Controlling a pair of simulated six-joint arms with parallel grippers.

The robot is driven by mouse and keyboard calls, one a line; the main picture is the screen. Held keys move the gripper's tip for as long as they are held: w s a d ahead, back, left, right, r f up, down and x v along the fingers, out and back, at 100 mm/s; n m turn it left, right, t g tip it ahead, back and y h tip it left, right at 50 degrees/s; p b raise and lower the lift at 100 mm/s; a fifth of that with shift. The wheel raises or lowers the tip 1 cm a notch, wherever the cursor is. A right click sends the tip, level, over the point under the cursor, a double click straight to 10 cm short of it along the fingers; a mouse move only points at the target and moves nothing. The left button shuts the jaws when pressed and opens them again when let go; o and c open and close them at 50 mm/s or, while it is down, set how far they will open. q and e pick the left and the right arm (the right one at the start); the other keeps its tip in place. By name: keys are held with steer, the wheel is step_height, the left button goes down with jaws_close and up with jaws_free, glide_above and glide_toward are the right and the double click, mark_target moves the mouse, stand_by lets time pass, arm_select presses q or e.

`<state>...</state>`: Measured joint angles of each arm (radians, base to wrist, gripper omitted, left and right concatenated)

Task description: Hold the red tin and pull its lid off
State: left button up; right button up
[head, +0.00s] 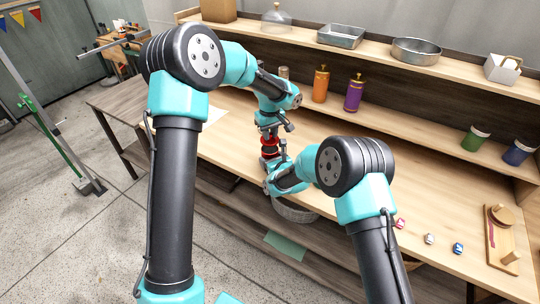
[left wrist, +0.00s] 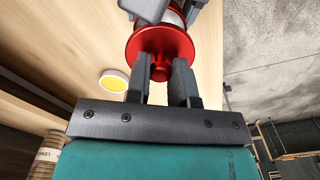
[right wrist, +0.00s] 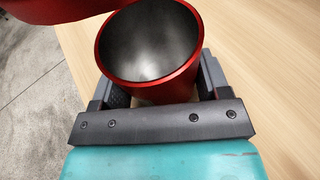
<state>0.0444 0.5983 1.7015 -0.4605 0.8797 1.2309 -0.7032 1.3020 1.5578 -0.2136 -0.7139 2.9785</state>
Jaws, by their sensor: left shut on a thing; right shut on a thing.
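The red tin (right wrist: 150,75) stands open in the right wrist view, its dark, empty inside showing. My right gripper (right wrist: 155,92) is shut around its body, a finger on each side. The red lid (left wrist: 160,45) is in my left gripper (left wrist: 160,88), which is shut on the lid's knob. The lid's edge also shows at the upper left of the right wrist view (right wrist: 60,8), above and beside the tin's mouth, apart from it. In the head view both grippers meet near the table's front edge, the lid (head: 270,142) above; the tin is mostly hidden by my right gripper.
A wicker basket (head: 295,212) sits below the table's front edge, under my right arm. An orange bottle (head: 320,85) and a purple bottle (head: 354,92) stand behind. The table's middle is clear.

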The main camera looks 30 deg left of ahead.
arm_select(q)
steer(key=shift+r, duration=0.9)
arm_select(e)
steer(key=o, duration=0.8)
steer(key=v, duration=1.2)
steer(key=shift+r, duration=0.1)
